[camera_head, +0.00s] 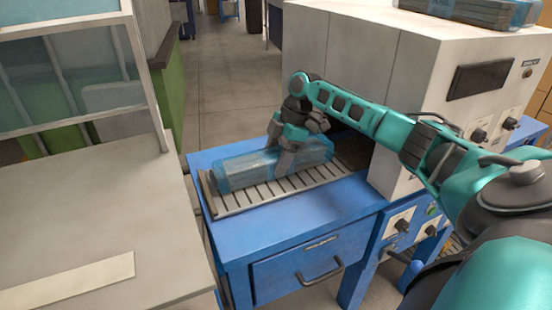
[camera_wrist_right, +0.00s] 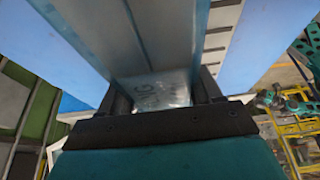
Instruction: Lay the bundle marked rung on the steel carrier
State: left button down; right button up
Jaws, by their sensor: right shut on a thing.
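A long bundle (camera_head: 240,170) in bluish clear wrap lies lengthwise along the slatted steel carrier (camera_head: 262,196) on a blue stand. I cannot tell whether it rests on the slats or hangs just above them. My right gripper (camera_head: 290,160) is shut on the bundle from above, near its middle. In the right wrist view the bundle (camera_wrist_right: 135,40) runs between the two dark fingers of the right gripper (camera_wrist_right: 162,92). A pale label on it shows there, too blurred to read surely. My left gripper is not in view.
A grey-white machine (camera_head: 345,60) with knobs stands behind and right of the carrier, with another wrapped bundle (camera_head: 480,12) on top. A grey table (camera_head: 90,225) with a pale strip (camera_head: 70,280) is at left. The blue stand's front top (camera_head: 300,225) is clear.

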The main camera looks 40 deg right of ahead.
jog(key=shift+r, duration=0.1)
jog(key=o, duration=1.4)
jog(key=v, duration=1.2)
jog(key=shift+a+p, duration=0.1)
jog(key=shift+p, duration=0.2)
